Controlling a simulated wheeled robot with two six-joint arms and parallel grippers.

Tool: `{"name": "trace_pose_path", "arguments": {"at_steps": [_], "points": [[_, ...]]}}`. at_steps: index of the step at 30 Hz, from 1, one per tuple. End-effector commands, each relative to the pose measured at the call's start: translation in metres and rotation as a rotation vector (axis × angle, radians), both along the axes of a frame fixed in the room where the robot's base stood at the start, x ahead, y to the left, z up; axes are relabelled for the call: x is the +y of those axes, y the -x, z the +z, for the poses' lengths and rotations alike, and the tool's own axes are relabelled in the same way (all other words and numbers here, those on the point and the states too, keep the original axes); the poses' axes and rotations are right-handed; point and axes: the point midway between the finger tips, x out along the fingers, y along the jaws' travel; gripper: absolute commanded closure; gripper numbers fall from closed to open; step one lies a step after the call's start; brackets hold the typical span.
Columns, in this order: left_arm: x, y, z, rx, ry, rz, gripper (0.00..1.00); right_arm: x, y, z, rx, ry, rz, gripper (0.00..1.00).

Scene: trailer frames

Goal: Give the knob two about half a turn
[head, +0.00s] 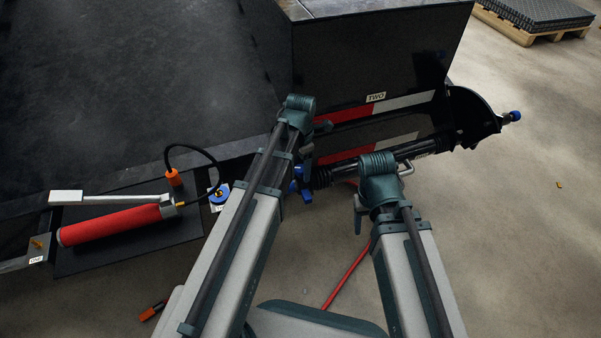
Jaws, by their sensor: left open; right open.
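A round blue knob with a yellow centre (219,194) sits on a white plate between the dark bed and my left arm. The plate's lettering begins with a T and is partly hidden, so I cannot read it fully. A separate label reading TWO (376,97) is on the dark panel above a red and white strip. My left gripper (322,127) is open and mostly hidden behind its arm, right of the blue knob and apart from it. My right gripper (359,214) is open, partly hidden below its wrist, farther right. Neither is seen touching the knob.
A red cylinder (110,225) with a grey lever lies on a dark plate at left, with a ONE label (36,260) beside it. A black hose (199,151) arches near the knob. A black rod (400,152) crosses behind my arms. Floor at right is mostly clear.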

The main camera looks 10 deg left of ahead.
Motion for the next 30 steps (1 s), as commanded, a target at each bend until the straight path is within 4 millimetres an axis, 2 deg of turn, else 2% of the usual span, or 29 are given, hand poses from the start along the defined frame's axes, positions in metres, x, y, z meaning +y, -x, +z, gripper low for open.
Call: {"name": "trace_pose_path", "arguments": {"at_steps": [8,21,26,30], "points": [[0.0,0.0,-0.0013,0.0,0.0,0.0,0.23,0.0001,0.0,-0.0013,0.0,-0.001,0.0,0.4],[0.0001,-0.0001,-0.0014,0.0,0.0,0.0,1.0,0.0001,0.0,-0.0013,0.0,0.0,0.0,0.4],[0.0001,-0.0001,-0.0014,0.0,0.0,-0.019,1.0,0.0001,0.0,-0.0014,0.0,0.0,0.0,0.4],[0.0001,-0.0001,-0.0014,0.0,0.0,-0.14,1.0,0.0001,0.0,-0.0014,0.0,0.0,0.0,0.4]]}}
